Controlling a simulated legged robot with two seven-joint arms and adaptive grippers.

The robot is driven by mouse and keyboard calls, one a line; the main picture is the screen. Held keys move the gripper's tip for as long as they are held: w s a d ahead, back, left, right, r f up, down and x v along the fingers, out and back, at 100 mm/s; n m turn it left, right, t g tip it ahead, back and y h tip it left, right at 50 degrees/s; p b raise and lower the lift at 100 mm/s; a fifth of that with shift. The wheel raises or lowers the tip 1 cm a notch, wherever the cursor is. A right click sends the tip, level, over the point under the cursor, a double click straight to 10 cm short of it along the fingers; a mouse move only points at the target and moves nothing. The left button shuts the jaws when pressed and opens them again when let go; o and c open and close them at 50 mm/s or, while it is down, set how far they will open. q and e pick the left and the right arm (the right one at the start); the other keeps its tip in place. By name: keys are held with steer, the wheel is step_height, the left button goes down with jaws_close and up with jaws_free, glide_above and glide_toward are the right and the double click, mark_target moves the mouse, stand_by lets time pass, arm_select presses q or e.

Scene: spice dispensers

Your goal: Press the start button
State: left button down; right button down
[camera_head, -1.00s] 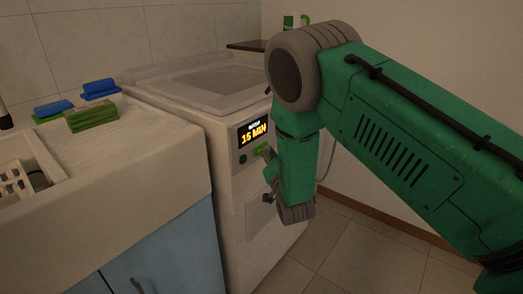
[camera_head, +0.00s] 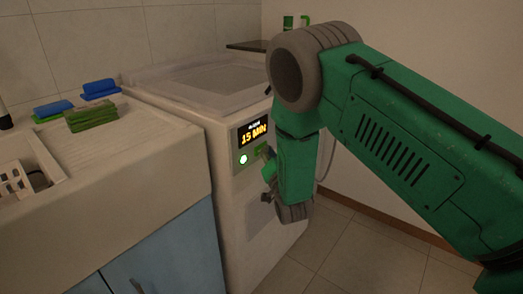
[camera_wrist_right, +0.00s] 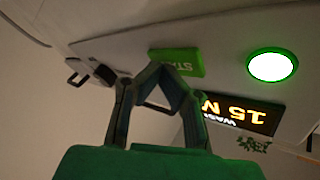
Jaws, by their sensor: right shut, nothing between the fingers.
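The white washing machine (camera_head: 231,215) stands right of the counter. Its display (camera_head: 252,132) reads 15 MIN and shows upside down in the right wrist view (camera_wrist_right: 238,115). The green start button (camera_wrist_right: 176,62) is on the front panel; my right gripper (camera_wrist_right: 164,72) is shut and empty, its fingertips at the button's edge. I cannot tell whether they touch it. In the head view the right gripper (camera_head: 266,160) is at the panel, partly hidden by my arm. A round indicator light (camera_head: 243,159) glows white with a green rim, also in the right wrist view (camera_wrist_right: 272,67). My left gripper is not in view.
A counter (camera_head: 135,138) with a sink and white rack (camera_head: 15,182) stands at the left. Blue and green sponges (camera_head: 90,115) lie on it. A dark shelf (camera_head: 246,45) with green items is behind my arm. The floor at the right is clear.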

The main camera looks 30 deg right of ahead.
steer(key=shift+s+d, duration=0.25)
steer(key=shift+s, duration=0.4)
steer(key=s, duration=0.1)
steer(key=s+d+p, duration=0.1)
steer(key=s, duration=0.1)
steer(key=s+d+p, duration=0.1)
steer(key=shift+s, duration=0.3)
stand_by(0.6)
